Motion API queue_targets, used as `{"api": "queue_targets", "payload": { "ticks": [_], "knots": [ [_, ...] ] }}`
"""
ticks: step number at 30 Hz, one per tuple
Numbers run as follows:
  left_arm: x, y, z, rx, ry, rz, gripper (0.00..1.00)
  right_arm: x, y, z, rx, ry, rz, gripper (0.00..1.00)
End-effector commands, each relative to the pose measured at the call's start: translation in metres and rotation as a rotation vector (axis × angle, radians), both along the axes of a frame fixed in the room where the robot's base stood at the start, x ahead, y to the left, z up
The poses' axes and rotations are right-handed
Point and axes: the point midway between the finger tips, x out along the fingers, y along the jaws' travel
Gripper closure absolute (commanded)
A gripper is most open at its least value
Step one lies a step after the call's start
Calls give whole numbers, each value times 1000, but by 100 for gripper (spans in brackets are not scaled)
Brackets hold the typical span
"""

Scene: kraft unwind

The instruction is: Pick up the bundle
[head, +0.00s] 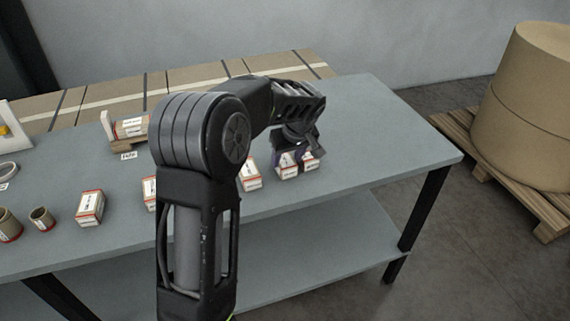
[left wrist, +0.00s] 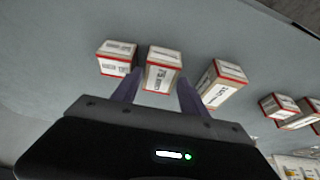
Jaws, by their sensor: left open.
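The bundles appear to be small white-and-kraft packs with red edges; which one the task means I cannot tell. In the head view my left gripper (head: 297,156) hangs over two close packs, the left pack (head: 285,168) and the right pack (head: 309,164), at the right part of the table, partly covering them. In the left wrist view my open left gripper (left wrist: 158,74) has its purple fingers on either side of a pack (left wrist: 162,72). Another pack (left wrist: 117,58) stands just left of it, and a third (left wrist: 223,82) to the right. Contact cannot be told. My right gripper is not in view.
The grey table (head: 370,130) is clear at its right end. More packs stand leftward, including one (head: 249,174) and another (head: 90,206). Cardboard tubes (head: 41,218) are at far left. A big kraft roll (head: 535,105) sits on a pallet at right. Cartons (head: 190,78) lie behind.

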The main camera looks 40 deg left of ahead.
Motion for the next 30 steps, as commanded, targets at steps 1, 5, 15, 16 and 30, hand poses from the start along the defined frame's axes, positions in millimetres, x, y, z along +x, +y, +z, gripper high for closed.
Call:
{"api": "queue_targets", "payload": {
  "ticks": [1, 5, 15, 16, 30],
  "knots": [
    [0, 3, -6, 0, 6, 2, 49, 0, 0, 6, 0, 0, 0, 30],
    [4, 8, -23, 0, 3, 2, 49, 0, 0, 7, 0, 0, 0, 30],
    [6, 9, -27, 0, 0, 0, 49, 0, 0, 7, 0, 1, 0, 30],
    [6, 9, -27, 0, 0, 0, 49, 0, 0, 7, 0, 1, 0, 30],
    [6, 9, -27, 0, 0, 0, 63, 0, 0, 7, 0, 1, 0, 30]
  ]
}}
